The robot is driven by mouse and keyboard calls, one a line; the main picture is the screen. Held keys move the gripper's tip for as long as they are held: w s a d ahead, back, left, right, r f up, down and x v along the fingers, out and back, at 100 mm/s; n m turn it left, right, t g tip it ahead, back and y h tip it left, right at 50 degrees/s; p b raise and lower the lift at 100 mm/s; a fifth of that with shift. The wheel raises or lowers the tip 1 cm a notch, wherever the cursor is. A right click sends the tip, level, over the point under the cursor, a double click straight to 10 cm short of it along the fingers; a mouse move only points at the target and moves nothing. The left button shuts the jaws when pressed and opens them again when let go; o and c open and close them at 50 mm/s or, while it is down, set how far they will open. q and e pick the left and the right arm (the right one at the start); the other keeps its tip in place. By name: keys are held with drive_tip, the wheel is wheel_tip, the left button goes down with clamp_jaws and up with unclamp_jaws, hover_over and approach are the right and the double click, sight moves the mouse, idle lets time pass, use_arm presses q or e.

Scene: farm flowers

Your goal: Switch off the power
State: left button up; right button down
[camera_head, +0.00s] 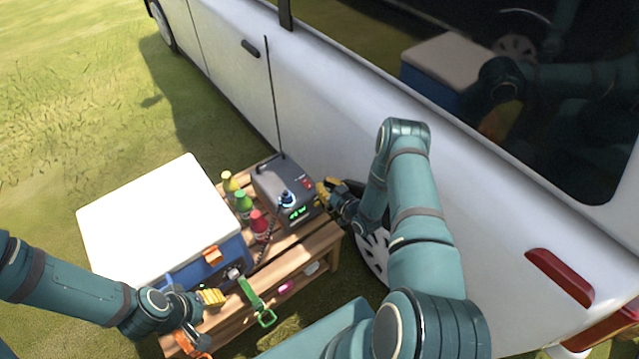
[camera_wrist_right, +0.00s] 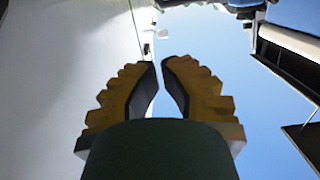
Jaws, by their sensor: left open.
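A dark grey radio-like power box (camera_head: 270,180) stands on a wooden table, with a tall antenna, a lit green display (camera_head: 299,213), a blue-lit knob (camera_head: 287,199) and a small red switch (camera_head: 308,184) on its front. My right gripper (camera_head: 326,190) is just right of the box's front, close to the red switch; I cannot tell whether it touches. In the right wrist view its yellow fingers (camera_wrist_right: 158,75) are close together with a narrow gap and nothing between them. My left gripper (camera_head: 205,313) is open and empty, by the table's near left end.
A blue cooler with a white lid (camera_head: 155,215) stands at left on the table (camera_head: 318,240). Several bottles, including a red one (camera_head: 259,226), stand between cooler and box. A green-handled tool (camera_head: 257,302) lies at the front. A white van (camera_head: 330,100) stands close behind.

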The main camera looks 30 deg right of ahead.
drive_tip(key=b, duration=0.2)
hover_over(308, 182)
drive_tip(key=s, duration=0.1)
drive_tip(key=shift+d+f, duration=0.15)
drive_tip(key=shift+f, duration=0.45)
drive_tip(key=shift+w+f+b, duration=0.15)
drive_tip(key=shift+f+b, duration=0.05)
drive_tip(key=shift+f, duration=0.4)
drive_tip(key=shift+w+f+b, duration=0.15)
drive_tip(key=shift+f, duration=0.4)
drive_tip(key=shift+w+f, duration=0.15)
drive_tip(key=shift+f, duration=0.65)
